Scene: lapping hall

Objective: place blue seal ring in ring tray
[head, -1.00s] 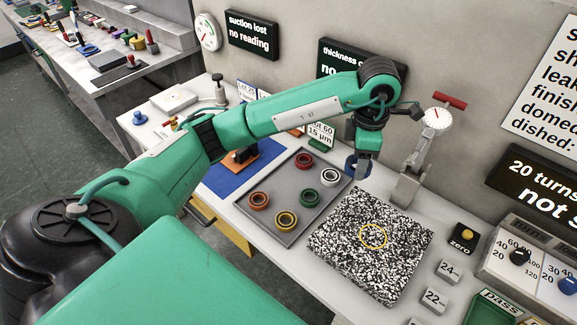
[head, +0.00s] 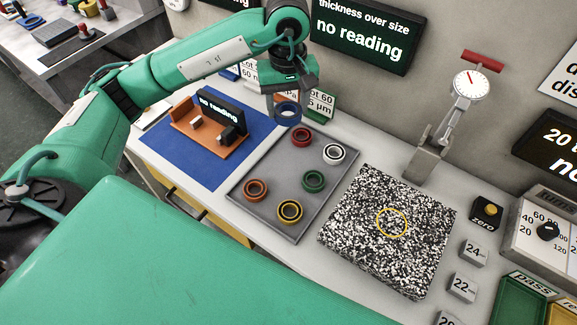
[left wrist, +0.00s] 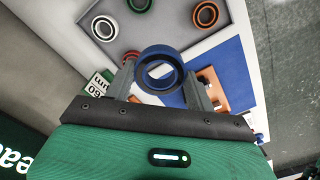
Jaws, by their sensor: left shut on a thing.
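My left gripper (head: 286,105) is shut on the blue seal ring (head: 287,112) and holds it above the far left edge of the grey ring tray (head: 250,191). In the left wrist view the blue seal ring (left wrist: 160,68) sits between the two fingers. The tray holds a red ring (head: 301,137), a white ring (head: 334,153), a green ring (head: 313,181), a yellow ring (head: 290,211) and an orange ring (head: 256,189). My right gripper is not in view.
A speckled black-and-white plate (head: 385,265) lies right of the tray. A dial gauge on a stand (head: 430,160) is behind it. A blue mat (head: 190,165) with an orange fixture (head: 205,140) lies left of the tray. Signs line the wall behind.

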